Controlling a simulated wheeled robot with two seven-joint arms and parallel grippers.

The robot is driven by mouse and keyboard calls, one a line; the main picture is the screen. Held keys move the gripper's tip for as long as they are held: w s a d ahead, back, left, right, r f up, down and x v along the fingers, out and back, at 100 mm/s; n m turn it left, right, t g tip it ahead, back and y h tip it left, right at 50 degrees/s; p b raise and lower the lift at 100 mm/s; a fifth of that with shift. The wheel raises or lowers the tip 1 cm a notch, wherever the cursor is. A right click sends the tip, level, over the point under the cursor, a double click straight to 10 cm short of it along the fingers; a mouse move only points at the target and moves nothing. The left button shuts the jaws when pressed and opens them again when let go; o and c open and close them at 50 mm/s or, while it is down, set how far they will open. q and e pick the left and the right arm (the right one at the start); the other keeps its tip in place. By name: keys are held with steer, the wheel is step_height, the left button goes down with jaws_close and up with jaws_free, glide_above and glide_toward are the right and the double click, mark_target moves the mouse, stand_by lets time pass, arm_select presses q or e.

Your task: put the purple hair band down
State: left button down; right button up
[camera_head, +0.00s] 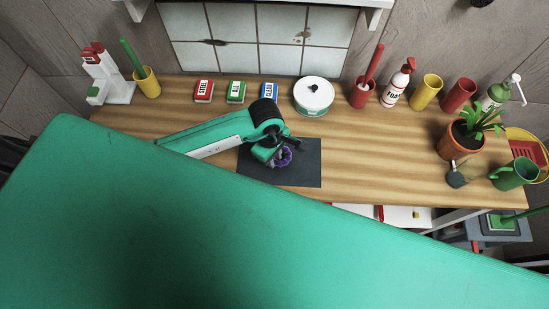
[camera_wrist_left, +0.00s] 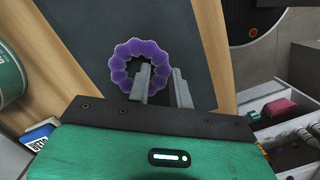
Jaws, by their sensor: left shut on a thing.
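The purple hair band (camera_head: 284,157) is a ring of round beads, held at my left gripper (camera_head: 287,148) over the dark grey mat (camera_head: 305,177) on the wooden table. In the left wrist view the hair band (camera_wrist_left: 117,60) shows as a nearly whole ring beyond the fingers, against the mat (camera_wrist_left: 85,20). My left gripper (camera_wrist_left: 161,84) is shut on the near right side of the ring. I cannot tell whether the band touches the mat. My right gripper is not in view.
Behind the mat stand red, green and blue boxes (camera_head: 236,92) and a white round canister (camera_head: 314,96). The wooden table (camera_head: 375,150) is clear right of the mat.

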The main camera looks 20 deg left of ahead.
arm_select(q)
step_height(320, 180, up, 18)
steer(key=b, duration=0.4)
steer(key=w+a+f+m+g+y, duration=0.1)
steer(key=w+a+m, duration=0.3)
steer(key=m, duration=1)
steer(key=a, duration=0.3)
steer(key=shift+a+f, duration=0.25)
steer(key=shift+a, duration=0.15)
steer(key=shift+s, duration=0.1)
